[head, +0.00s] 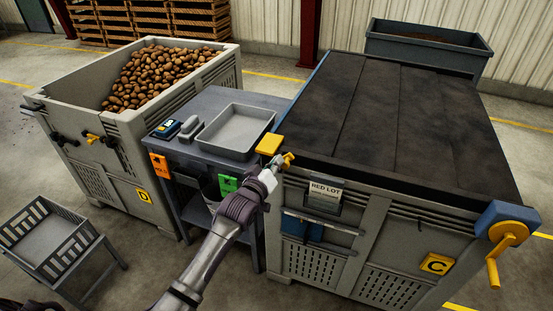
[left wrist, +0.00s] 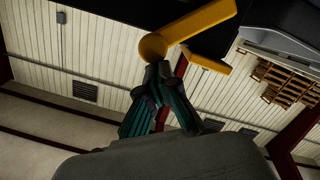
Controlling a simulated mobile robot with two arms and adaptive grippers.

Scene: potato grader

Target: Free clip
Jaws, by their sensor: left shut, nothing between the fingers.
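A yellow clip (head: 289,158) sits at the near left corner of the covered bin marked C (head: 390,242). In the left wrist view the yellow clip (left wrist: 200,24) shows as a bar with a round end. My left gripper (head: 274,164) is at this corner, just left of the clip. In the left wrist view its fingertips (left wrist: 158,68) are together with nothing between them, close below the round end. I cannot tell whether they touch it. A dark cover (head: 400,110) lies over the bin. My right gripper is not in view.
Left of bin C stands a grey table (head: 230,98) with a metal tray (head: 237,130). Beyond it is bin D (head: 115,170), full of potatoes (head: 165,75). A blue-ended roller with a yellow crank (head: 506,236) is at bin C's right corner. A slatted crate (head: 50,240) stands front left.

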